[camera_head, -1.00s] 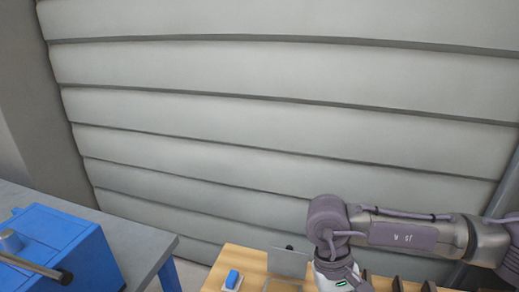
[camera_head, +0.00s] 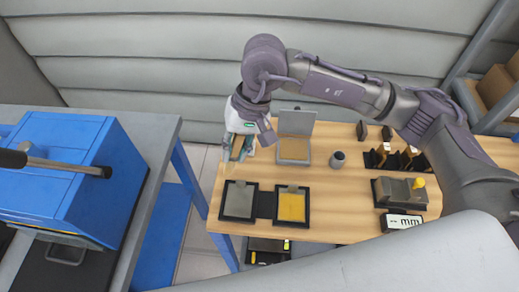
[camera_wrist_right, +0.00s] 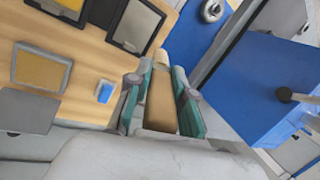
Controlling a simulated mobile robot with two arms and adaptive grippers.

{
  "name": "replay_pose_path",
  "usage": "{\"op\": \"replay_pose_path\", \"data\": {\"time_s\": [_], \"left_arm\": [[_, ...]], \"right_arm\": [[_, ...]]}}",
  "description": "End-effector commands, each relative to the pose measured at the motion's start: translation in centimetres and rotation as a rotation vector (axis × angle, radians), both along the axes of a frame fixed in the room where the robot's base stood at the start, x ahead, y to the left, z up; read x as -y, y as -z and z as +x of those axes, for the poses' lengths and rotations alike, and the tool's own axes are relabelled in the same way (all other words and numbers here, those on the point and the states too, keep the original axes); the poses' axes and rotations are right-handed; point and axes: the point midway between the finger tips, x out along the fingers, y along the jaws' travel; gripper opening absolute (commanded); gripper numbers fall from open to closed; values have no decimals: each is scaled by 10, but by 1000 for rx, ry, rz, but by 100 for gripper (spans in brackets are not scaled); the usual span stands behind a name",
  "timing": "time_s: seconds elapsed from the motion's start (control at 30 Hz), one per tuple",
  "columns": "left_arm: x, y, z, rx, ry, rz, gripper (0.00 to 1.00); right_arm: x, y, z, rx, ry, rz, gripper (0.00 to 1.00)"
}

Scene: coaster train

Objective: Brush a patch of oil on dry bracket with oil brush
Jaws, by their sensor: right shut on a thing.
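My right gripper (camera_head: 236,152) is shut on the oil brush, over the table's left edge. In the wrist view the brush (camera_wrist_right: 161,100), with a brown handle and pale tip, sits between the teal fingers (camera_wrist_right: 160,85). Two flat plates lie in black frames at the table's front left: a grey one (camera_head: 239,202), which looks like the dry bracket, and a yellow one (camera_head: 291,208). The grey plate also shows in the wrist view (camera_wrist_right: 136,25), beyond the brush tip and apart from it. An open box with a yellow pad (camera_head: 294,149) stands behind the frames. My left gripper is not in view.
The wooden table (camera_head: 345,195) is bare in the middle. A grey cup (camera_head: 338,159), black racks (camera_head: 395,160) and a grey block with a yellow knob (camera_head: 400,192) stand to the right. A blue machine (camera_head: 75,165) stands on the left bench, across a gap.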

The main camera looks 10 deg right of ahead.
Motion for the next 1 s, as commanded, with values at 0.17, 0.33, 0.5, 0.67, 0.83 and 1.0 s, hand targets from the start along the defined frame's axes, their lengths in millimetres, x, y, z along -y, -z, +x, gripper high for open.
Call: {"op": "replay_pose_path", "data": {"time_s": [0.17, 0.33, 0.5, 0.67, 0.83, 1.0], "left_arm": [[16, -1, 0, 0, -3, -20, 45], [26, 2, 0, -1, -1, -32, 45], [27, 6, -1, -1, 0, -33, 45], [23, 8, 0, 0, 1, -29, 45], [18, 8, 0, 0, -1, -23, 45], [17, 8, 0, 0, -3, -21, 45]], "right_arm": [[-8, -2, 2, 5, 11, 29, 0], [-8, 10, 2, 4, 11, 30, 0], [-7, 28, 2, 4, 11, 28, 0], [-8, 43, 2, 5, 11, 29, 0], [-7, 47, 2, 5, 9, 28, 0], [-7, 46, 2, 5, 9, 28, 0]]}}
